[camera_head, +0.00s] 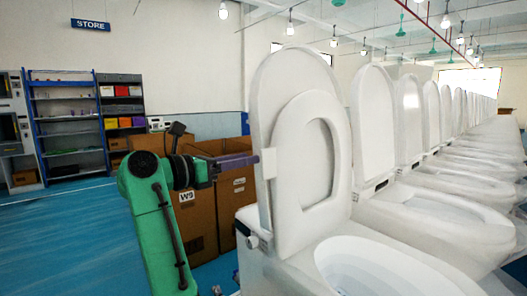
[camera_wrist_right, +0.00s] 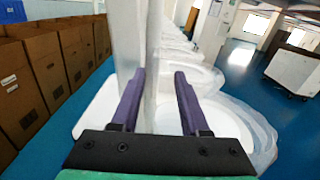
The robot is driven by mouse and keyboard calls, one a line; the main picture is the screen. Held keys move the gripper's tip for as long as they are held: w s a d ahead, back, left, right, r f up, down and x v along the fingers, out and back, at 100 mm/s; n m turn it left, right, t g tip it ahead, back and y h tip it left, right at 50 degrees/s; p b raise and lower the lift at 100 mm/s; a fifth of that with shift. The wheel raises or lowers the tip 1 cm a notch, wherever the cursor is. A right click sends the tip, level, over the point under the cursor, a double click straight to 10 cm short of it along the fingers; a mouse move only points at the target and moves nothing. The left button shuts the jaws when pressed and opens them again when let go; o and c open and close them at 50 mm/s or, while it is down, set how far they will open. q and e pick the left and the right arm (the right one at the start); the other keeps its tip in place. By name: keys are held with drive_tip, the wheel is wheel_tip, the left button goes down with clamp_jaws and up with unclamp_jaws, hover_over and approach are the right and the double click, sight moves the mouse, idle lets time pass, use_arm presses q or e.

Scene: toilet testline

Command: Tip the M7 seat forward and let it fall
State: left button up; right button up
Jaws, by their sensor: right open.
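The nearest toilet has a white seat ring (camera_head: 285,160) standing upright in front of its taller raised lid (camera_head: 268,95). No M7 mark is legible. Its open bowl (camera_head: 375,265) lies below at the front. My right gripper (camera_head: 252,161), with purple fingers, is at the left edge of the raised seat and lid. In the right wrist view its fingers (camera_wrist_right: 158,75) are spread apart, with a white upright edge (camera_wrist_right: 153,50) showing between them. I cannot tell whether either finger touches it. My left gripper is not in view.
A row of similar toilets with raised lids (camera_head: 374,120) runs back to the right. Cardboard boxes (camera_head: 197,215) stand behind my right arm. Shelves (camera_head: 65,115) stand at the far left. Blue floor (camera_head: 70,240) is clear at left.

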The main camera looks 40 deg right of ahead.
sight(264, 155)
drive_tip(key=d, duration=0.2)
drive_tip(key=d+p, duration=0.1)
drive_tip(key=d, duration=0.3)
drive_tip(key=shift+w+d, duration=0.25)
drive_tip(key=shift+d, duration=0.15)
drive_tip(key=shift+s+d, duration=0.1)
drive_tip(key=shift+d, duration=0.05)
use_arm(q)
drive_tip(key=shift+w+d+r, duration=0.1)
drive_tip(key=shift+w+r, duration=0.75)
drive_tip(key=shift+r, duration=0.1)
use_arm(e)
drive_tip(key=shift+f, duration=0.1)
clamp_jaws()
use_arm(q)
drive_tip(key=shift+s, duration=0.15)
